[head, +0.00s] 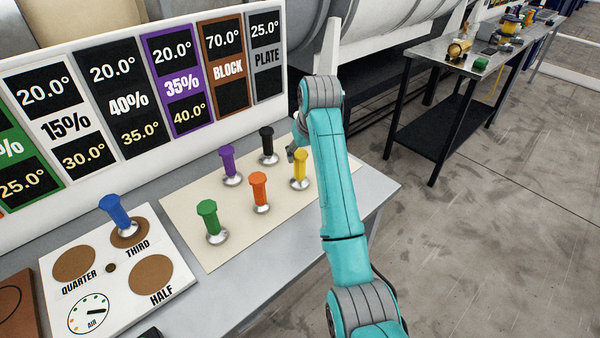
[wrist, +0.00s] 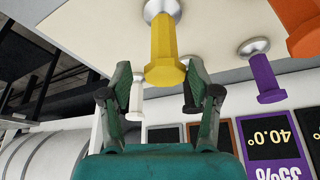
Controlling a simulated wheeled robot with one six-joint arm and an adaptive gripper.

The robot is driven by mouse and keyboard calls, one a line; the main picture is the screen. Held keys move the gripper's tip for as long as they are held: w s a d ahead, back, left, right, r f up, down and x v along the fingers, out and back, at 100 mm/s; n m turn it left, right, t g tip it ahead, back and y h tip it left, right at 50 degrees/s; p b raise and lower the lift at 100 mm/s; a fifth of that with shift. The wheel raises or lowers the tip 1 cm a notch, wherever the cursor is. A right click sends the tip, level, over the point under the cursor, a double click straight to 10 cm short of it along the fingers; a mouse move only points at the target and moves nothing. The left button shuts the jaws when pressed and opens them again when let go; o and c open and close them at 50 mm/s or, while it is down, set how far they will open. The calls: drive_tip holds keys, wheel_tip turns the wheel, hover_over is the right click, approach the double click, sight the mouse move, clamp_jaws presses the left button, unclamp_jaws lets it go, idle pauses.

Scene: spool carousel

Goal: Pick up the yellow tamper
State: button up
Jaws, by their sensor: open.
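The yellow tamper (head: 300,168) stands upright on a cream mat (head: 217,253), its round metal base down. In the wrist view the yellow tamper (wrist: 163,52) is upside down in the picture, with its handle lying between the two fingers as seen from the camera. My gripper (wrist: 160,70) is open, one green finger on each side of the handle. I see no clear contact. In the head view my gripper is mostly hidden behind my arm, just behind the yellow tamper.
The orange tamper (head: 259,187), black tamper (head: 267,142), purple tamper (head: 227,160) and green tamper (head: 209,218) stand nearby on the mat. A blue tamper (head: 115,210) stands on the white dial board (head: 55,240). A sign panel (head: 130,145) rises behind.

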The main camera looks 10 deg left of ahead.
sight(300, 169)
drive_tip(key=shift+a+x, duration=0.2)
drive_tip(key=shift+x, duration=1.25)
drive_tip(key=shift+a+x, duration=0.15)
drive_tip(key=shift+x, duration=1.3)
drive_tip(key=shift+c, duration=0.3)
drive_tip(key=shift+r, duration=0.1)
clamp_jaws()
